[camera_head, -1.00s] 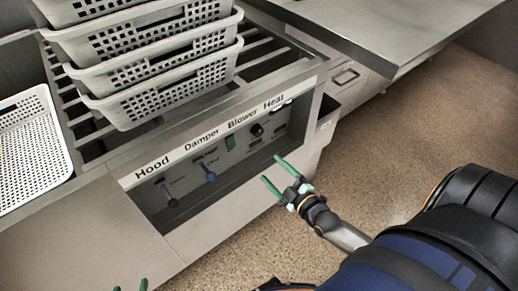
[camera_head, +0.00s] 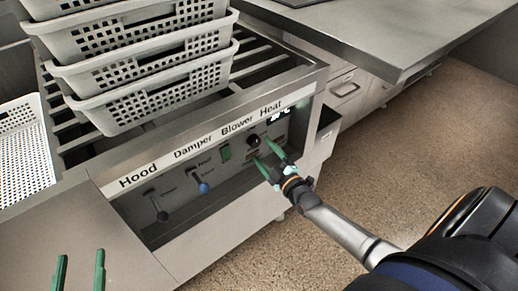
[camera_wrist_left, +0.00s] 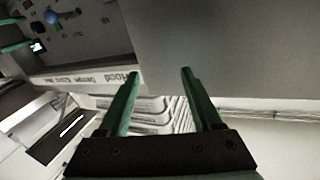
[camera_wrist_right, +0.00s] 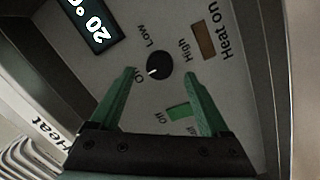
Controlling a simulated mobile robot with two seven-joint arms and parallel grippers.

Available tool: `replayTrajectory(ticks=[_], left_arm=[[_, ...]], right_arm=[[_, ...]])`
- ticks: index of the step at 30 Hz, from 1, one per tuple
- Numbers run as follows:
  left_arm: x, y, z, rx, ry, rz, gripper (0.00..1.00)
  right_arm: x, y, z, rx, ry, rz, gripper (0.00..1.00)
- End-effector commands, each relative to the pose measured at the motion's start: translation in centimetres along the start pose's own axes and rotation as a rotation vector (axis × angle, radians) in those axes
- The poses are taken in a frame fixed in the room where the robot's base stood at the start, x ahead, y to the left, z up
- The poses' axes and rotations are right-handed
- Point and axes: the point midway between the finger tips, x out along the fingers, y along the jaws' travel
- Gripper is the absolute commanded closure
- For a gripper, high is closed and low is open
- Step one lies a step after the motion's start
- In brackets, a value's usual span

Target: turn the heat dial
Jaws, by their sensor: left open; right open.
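The heat dial (camera_head: 253,140) is a small round black knob on the recessed control panel under the "Heat" label. My right gripper (camera_head: 265,150) is open with green fingers at the panel. In the right wrist view its fingertips (camera_wrist_right: 160,72) lie on either side of the dial; I cannot tell whether they touch it. My left gripper (camera_head: 80,254) is open and empty at the lower left, and shows in its wrist view (camera_wrist_left: 157,72).
A lit display (camera_wrist_right: 90,22) reads 20 beside the dial. A green switch (camera_head: 225,153), a blue-tipped damper lever (camera_head: 203,186) and a hood lever (camera_head: 161,214) share the panel. Stacked perforated baskets (camera_head: 150,100) stand on the slatted top. Floor (camera_head: 400,140) at right is clear.

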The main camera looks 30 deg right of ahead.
Motion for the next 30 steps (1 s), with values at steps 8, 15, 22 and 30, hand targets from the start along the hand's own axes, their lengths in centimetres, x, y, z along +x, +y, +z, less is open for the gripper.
replayTrajectory(ticks=[8,15,22,30], left_arm=[[-0.1,-0.3,-4.7,0.056,0.192,-0.002,0.34],[-0.3,-0.4,-6.3,0.073,0.251,-0.001,0.34],[-0.3,-0.4,-6.3,0.074,0.254,-0.002,0.34],[-0.3,-0.4,-6.3,0.073,0.253,-0.002,0.34]], right_arm=[[2.6,-0.1,0.1,-0.001,0.0,0.001,0.2],[3.3,0.0,0.0,0.0,0.0,0.0,0.2],[3.3,0.0,0.0,0.0,0.0,0.0,0.2],[3.2,0.0,0.0,0.0,0.0,0.0,0.49]])
